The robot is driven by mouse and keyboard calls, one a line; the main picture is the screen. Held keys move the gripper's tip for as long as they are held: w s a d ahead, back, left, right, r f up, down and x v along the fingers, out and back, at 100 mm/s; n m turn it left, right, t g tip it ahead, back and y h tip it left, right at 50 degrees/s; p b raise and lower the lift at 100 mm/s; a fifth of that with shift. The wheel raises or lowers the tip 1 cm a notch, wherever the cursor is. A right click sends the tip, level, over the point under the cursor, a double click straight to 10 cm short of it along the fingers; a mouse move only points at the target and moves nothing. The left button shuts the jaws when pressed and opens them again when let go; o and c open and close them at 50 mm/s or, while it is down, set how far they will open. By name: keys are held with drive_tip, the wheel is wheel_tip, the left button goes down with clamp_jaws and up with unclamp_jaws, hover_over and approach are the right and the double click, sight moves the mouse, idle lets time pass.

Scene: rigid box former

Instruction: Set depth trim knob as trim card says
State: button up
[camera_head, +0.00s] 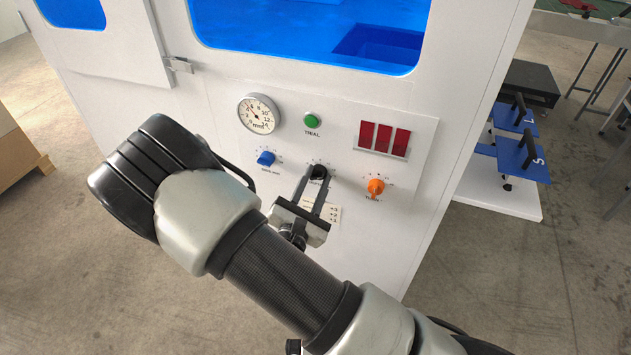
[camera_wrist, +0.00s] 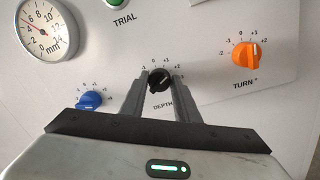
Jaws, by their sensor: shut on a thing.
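The black depth trim knob (camera_wrist: 159,80) sits on the white panel above the label DEPTH, between the blue and orange knobs. My gripper (camera_wrist: 158,84) is shut on this knob, one finger on each side. The knob's pointer looks tilted towards the upper right, around the +1 mark, but the fingers partly cover its scale. In the head view my gripper (camera_head: 319,174) reaches the knob from below. The trim card (camera_head: 325,210) shows as a pale card below the knob, partly hidden by my gripper; its writing is too small to read.
A blue knob (camera_head: 266,158) is at left and an orange TURN knob (camera_head: 376,187) at right. Above are a round mm gauge (camera_head: 258,114), a green TRIAL button (camera_head: 312,120) and dark red display windows (camera_head: 383,139). Blue handled plates (camera_head: 522,158) stand on a shelf at right.

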drive_tip(key=shift+f+m, duration=0.15)
drive_tip(key=shift+m, duration=0.85)
drive_tip(key=o, duration=1)
drive_tip(key=shift+o, duration=0.2)
drive_tip(key=shift+s, duration=0.1)
drive_tip(key=p+v, duration=0.1)
drive_tip(key=v, duration=1.6)
drive_tip(key=shift+p, duration=0.3)
drive_tip(key=shift+s, duration=0.1)
